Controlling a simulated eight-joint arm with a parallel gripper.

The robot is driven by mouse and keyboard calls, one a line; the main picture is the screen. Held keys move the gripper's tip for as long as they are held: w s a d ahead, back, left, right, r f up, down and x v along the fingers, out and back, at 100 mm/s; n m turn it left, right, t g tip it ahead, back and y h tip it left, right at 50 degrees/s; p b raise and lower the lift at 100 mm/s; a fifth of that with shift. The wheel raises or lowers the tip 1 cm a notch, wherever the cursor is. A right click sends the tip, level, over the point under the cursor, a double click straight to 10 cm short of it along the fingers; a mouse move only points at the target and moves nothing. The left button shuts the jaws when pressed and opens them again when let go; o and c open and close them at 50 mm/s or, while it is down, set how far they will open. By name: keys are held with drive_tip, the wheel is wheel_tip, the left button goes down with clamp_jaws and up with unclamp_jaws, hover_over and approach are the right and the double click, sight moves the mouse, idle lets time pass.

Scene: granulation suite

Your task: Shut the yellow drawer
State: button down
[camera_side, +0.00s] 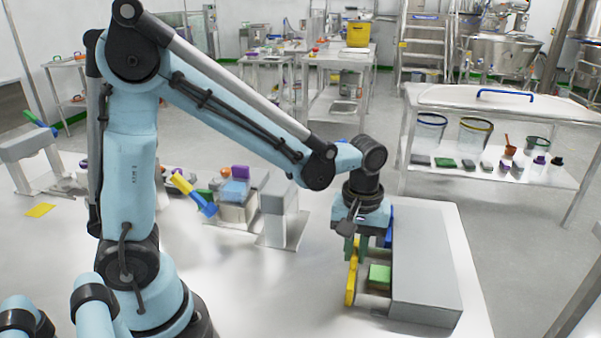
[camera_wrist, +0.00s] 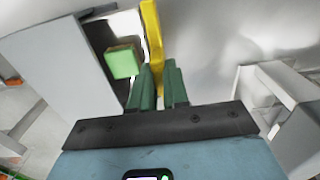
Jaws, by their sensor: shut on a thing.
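The yellow drawer (camera_side: 351,281) stands open from the left side of a grey cabinet (camera_side: 428,265), with a gap between its front and the cabinet. A green block (camera_side: 379,273) sits in the drawer. My gripper (camera_side: 355,254) reaches down onto the yellow front from above. In the wrist view, the green fingers of my gripper (camera_wrist: 158,82) are shut on the yellow drawer front (camera_wrist: 151,35), which runs between them. The green block (camera_wrist: 123,62) shows left of the fingers, apart from them, beside the cabinet (camera_wrist: 50,65).
A blue drawer front (camera_side: 389,226) shows on the same cabinet, behind my gripper. A grey stand (camera_side: 275,215) and a cluster of small coloured objects are further left on the white table (camera_side: 260,300). The table left of the yellow drawer is clear.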

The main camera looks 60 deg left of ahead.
drive_tip(key=shift+w+d+f, duration=0.1)
drive_tip(key=shift+w+d, duration=0.6)
drive_tip(key=shift+w, duration=0.05)
drive_tip(key=c, duration=1.1)
unclamp_jaws()
wheel_tip(320, 180, up, 12)
drive_tip(key=shift+r, duration=0.1)
